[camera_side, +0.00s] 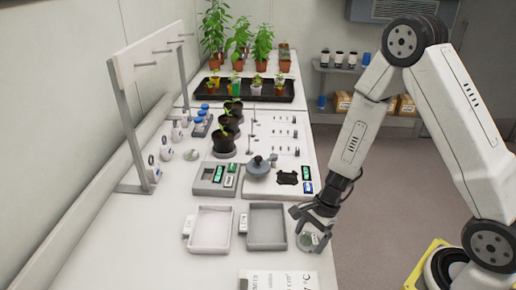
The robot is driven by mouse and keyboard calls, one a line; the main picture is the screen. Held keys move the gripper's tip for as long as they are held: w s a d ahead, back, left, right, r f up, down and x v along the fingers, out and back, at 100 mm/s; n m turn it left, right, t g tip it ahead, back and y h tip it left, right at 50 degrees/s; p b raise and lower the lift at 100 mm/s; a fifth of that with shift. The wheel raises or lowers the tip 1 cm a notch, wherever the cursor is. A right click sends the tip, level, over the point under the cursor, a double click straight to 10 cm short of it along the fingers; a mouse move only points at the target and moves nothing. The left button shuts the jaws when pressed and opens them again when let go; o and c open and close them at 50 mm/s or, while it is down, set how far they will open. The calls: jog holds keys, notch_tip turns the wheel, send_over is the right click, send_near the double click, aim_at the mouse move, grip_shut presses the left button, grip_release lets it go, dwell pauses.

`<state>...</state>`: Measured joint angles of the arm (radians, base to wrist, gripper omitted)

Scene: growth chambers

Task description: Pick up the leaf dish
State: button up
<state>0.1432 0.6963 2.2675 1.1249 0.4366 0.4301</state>
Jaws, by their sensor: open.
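A small clear round dish with something green in it (306,242), which looks like the leaf dish, sits at the table's right front edge. My gripper (314,234) points down right over it, with its jaws open. The fingers partly cover the dish, and I cannot tell whether they are around it or only above it. Another small round dish with a greenish tint (191,154) lies farther back on the left of the table.
A white tray (211,249) and a grey tray (267,246) stand left of my gripper. A printed sheet (278,281) lies in front. Behind are a grey-blue lidded pot (260,167), a device with displays (212,190) and black plant pots (223,142). A metal rack (124,110) stands at left.

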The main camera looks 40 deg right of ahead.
aim_at(310, 238)
dwell(0.3)
jog(key=c, duration=1.1)
jog(key=shift+r, duration=0.1)
jog(key=shift+r, duration=4.95)
jog(key=shift+w, duration=0.1)
jog(key=w+d+m, duration=0.2)
jog(key=w+d, duration=0.2)
jog(key=w, duration=0.2)
jog(key=w+d+m+t, duration=0.1)
jog(key=w+d+m, duration=0.1)
jog(key=w+d, duration=0.2)
jog(key=w+d+m+t, duration=0.1)
jog(key=w+d, duration=0.3)
jog(key=w, duration=0.5)
jog(key=shift+w+d+r+m+h, duration=0.15)
jog(key=shift+r+m+h, duration=0.25)
jog(key=shift+m, duration=0.1)
